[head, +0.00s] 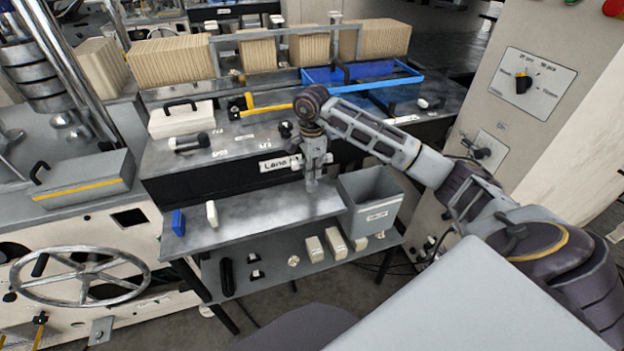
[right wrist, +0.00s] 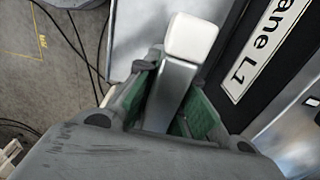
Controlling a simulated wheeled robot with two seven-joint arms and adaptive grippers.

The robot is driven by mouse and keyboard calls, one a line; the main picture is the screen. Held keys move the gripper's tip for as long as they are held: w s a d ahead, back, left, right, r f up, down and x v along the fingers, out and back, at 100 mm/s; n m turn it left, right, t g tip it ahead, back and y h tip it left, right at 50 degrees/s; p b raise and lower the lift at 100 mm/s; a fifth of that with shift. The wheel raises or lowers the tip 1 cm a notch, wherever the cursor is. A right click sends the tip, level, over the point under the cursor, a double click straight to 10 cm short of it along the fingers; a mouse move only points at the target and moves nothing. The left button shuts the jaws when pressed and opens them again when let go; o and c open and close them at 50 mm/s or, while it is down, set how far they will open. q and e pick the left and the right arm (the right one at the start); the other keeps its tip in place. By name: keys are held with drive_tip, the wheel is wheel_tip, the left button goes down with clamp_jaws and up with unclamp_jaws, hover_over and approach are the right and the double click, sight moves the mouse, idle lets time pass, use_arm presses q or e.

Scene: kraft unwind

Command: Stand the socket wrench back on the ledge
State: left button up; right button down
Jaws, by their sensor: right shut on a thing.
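My right gripper (head: 313,184) points down over the right end of the grey metal ledge (head: 250,215), close to its surface. In the right wrist view the gripper (right wrist: 172,105) is shut on a grey bar-like tool with a pale, blocky end, which I take to be the socket wrench (right wrist: 168,92). The green finger pads sit on either side of it. In the head view the gripper mostly hides the tool, and I cannot tell whether it touches the ledge. My left gripper is not in view.
A blue block (head: 178,222) and a white block (head: 212,213) stand at the ledge's left end; its middle is clear. A grey bin (head: 371,213) stands just right of the ledge. The bench front with the "Lane" label (right wrist: 272,50) rises behind. Several items lie on the lower shelf (head: 272,272).

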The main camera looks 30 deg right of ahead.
sight(312, 183)
drive_tip(key=shift+f, duration=1.95)
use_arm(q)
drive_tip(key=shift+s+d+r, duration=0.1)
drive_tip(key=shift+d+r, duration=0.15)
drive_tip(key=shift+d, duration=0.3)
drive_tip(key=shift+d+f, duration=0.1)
use_arm(e)
drive_tip(key=shift+f, duration=0.15)
drive_tip(key=c, duration=1.5)
unclamp_jaws()
